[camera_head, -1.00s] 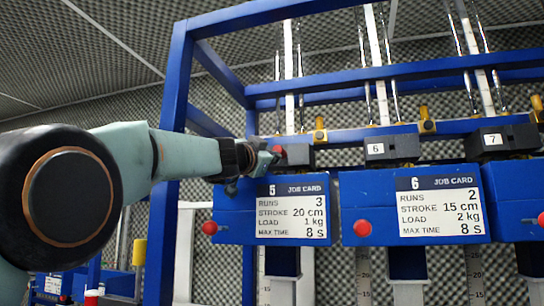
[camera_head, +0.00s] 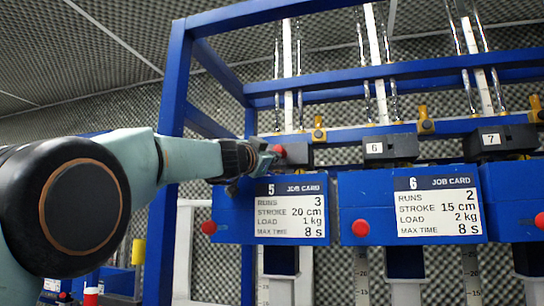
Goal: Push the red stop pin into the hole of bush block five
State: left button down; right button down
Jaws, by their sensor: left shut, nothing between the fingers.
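The red stop pin (camera_head: 279,151) shows as a small red knob at the left end of the black bush block five (camera_head: 299,153). The block sits above the blue station box with job card 5 (camera_head: 291,210). My left gripper (camera_head: 268,160) comes in from the left and is shut, with its tips beside the red knob. I cannot tell whether they touch it. The pin's shaft and the hole are hidden, so its depth does not show. The block's number is not visible. My right gripper is not in view.
Blocks 6 (camera_head: 388,147) and 7 (camera_head: 502,142) stand to the right on the same blue frame (camera_head: 172,165). Red knobs (camera_head: 209,227) (camera_head: 360,228) stick out from the box fronts. A brass fitting (camera_head: 318,131) rises behind block five. Foam walls stand behind.

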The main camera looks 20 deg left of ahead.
pick_arm(q)
jog(key=shift+s, duration=0.1)
jog(key=b+v, duration=0.2)
jog(key=v, duration=0.7)
jog(key=shift+s+b, duration=0.3)
jog(key=shift+s, duration=0.05)
dwell(0.4)
jog(key=shift+s+d+r, duration=0.1)
jog(key=shift+s, duration=0.05)
